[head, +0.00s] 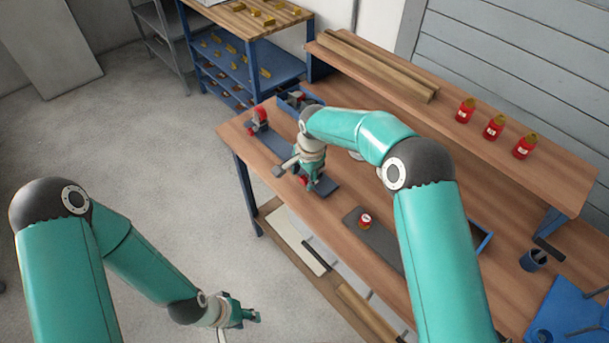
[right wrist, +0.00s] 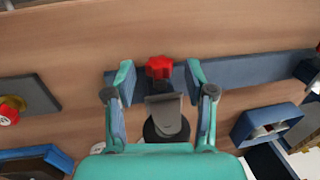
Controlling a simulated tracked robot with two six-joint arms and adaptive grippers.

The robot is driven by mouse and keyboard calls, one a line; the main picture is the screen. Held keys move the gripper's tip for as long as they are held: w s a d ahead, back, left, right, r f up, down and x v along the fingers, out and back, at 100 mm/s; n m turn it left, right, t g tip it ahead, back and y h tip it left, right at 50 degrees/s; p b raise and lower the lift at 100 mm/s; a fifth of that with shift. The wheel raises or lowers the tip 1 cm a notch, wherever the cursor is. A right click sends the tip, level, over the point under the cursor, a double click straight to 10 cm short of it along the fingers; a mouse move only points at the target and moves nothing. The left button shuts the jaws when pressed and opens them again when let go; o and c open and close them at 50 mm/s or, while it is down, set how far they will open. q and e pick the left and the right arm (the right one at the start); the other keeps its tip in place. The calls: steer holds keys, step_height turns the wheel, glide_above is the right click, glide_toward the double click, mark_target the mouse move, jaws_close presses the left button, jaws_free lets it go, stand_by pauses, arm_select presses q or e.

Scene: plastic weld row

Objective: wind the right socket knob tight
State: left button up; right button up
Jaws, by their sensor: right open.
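The right socket knob is a red lobed knob (right wrist: 158,67) at the near end of the blue rail (right wrist: 245,70). In the right wrist view it sits between the two fingers of my right gripper (right wrist: 159,76), with a visible gap on either side. A dark grey bracket and round black part (right wrist: 166,118) show below the knob. In the head view my right gripper (head: 312,182) is low over the rail's near end and mostly hides the knob (head: 303,180). My left gripper (head: 250,316) hangs off the bench over the floor; its fingers are too small to read.
Another red part (head: 260,116) stands at the rail's far end. A blue bin (head: 298,101) is behind the rail. Several red bottles (head: 494,127) stand on the raised shelf (head: 470,150).

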steer(key=shift+f, duration=0.6)
steer(key=shift+w+f, duration=0.15)
steer(key=shift+f, duration=0.05)
steer(key=shift+c, duration=0.4)
jaws_close()
steer(key=shift+f+b, duration=0.1)
steer(key=shift+b, duration=0.55)
steer(key=t+y+b, duration=0.1)
steer(key=b, duration=0.5)
steer(key=t+y+b, duration=0.1)
steer(key=t+b, duration=0.1)
steer(key=b, duration=0.4)
steer(key=t+y+b, duration=0.1)
steer(key=t+b, duration=0.1)
steer(key=b, duration=0.4)
steer(key=shift+s+d+f+y+b, duration=0.2)
steer(key=shift+s+f+y+b, duration=0.1)
steer(key=shift+y, duration=0.1)
steer(key=shift+r+t+b, duration=0.2)
steer(key=shift+t+b, duration=0.2)
steer(key=shift+b, duration=0.25)
